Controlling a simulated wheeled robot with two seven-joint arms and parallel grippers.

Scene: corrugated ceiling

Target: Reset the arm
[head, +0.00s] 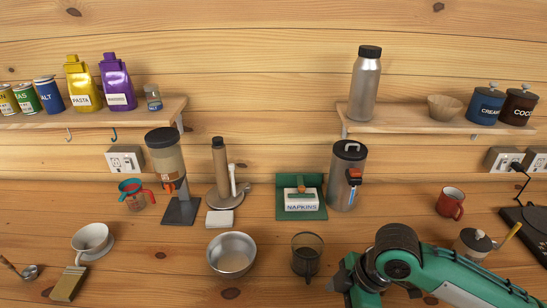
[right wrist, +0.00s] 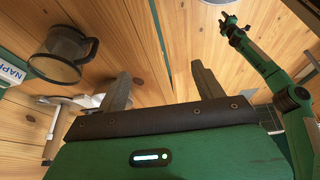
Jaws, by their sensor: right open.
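My right arm (head: 440,268) comes in from the lower right in the head view, bent low in front of the counter. Its gripper shows in the right wrist view, with its two grey fingers spread apart (right wrist: 160,75) and nothing between them. A dark, see-through mug (right wrist: 62,55) is beyond the fingers to the left in that view. Another green arm, which looks like my left, reaches in at the upper right there, with its small gripper (right wrist: 229,23) too small to read. The left arm is not in the head view.
Two wall shelves hold jars and bags.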

